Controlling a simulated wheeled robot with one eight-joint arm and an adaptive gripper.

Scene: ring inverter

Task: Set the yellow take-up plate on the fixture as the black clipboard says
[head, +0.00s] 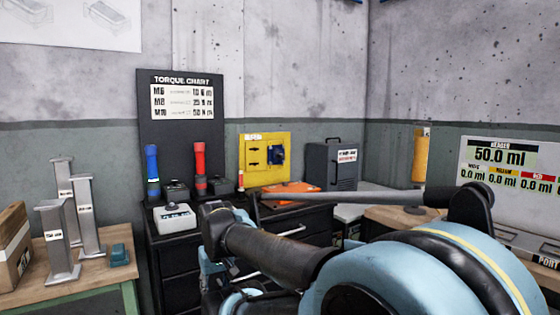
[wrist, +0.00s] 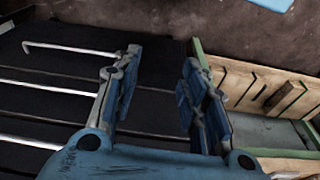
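My gripper (wrist: 160,65) is open in the wrist view, with two blue fingers apart and nothing between them. In the head view my blue and black arm fills the lower right; I cannot make out the fingertips there. I cannot identify the yellow take-up plate or its fixture with certainty. A yellow panel (head: 258,148) with dark slots and a blue part stands upright behind the black cabinet top. No black clipboard is clearly recognisable. A dark board (head: 146,135) carries a white torque chart.
A black drawer cabinet (head: 173,255) holds blue and red torches, small boxes and an orange flat item (head: 291,188). A wooden bench (head: 104,272) at left bears grey metal stands. A screen (head: 508,180) is at right. The wrist view shows dark drawers (wrist: 45,105) and a slatted wooden tray (wrist: 236,83).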

